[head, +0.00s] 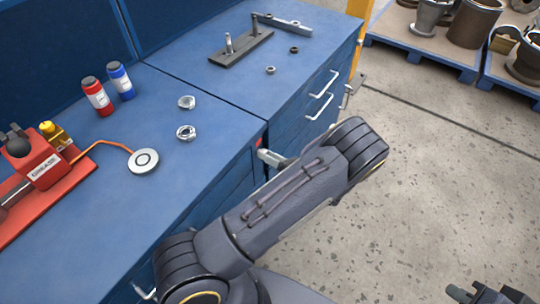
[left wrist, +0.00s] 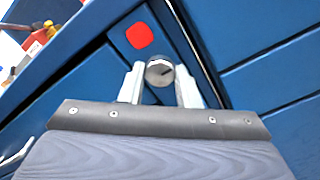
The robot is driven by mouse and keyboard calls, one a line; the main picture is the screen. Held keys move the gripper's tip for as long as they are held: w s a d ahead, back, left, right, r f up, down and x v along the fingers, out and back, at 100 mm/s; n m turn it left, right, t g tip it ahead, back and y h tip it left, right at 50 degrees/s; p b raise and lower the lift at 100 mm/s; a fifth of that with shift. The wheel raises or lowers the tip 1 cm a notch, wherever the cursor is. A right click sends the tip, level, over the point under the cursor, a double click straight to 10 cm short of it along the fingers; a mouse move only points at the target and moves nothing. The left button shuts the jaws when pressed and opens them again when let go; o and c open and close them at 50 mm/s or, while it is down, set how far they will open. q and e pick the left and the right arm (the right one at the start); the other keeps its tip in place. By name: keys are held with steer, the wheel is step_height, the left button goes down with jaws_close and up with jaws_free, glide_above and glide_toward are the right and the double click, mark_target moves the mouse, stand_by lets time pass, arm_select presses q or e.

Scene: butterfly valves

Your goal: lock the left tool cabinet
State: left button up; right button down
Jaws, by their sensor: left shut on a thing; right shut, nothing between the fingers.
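The left tool cabinet (head: 185,195) is the nearer blue cabinet, its front largely behind my left arm. In the left wrist view a round silver lock knob (left wrist: 160,73) with a dark slot sits on the blue front. A red square mark (left wrist: 140,35) is just above and left of it; red also shows at the cabinet's corner in the head view. My left gripper (head: 268,157) is at that corner, and in the left wrist view its two pale fingers are shut on the knob from both sides. My right gripper (head: 488,293) is shut and empty at the bottom right, away from the cabinets.
A second blue cabinet (head: 290,115) with metal handles stands beside it. On the tops are a red bottle (head: 97,96), a blue bottle (head: 121,81), nuts, a red tool and a grey plate with posts (head: 240,49). Pallets (head: 425,45) stand behind; the floor at right is clear.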

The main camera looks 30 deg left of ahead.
stand_by(0.3)
arm_select(q)
steer(key=o, duration=1)
steer(key=d, duration=0.2)
steer(key=d+b, duration=0.1)
steer(key=d, duration=0.5)
steer(key=shift+s, duration=0.3)
steer(key=shift+a, duration=0.1)
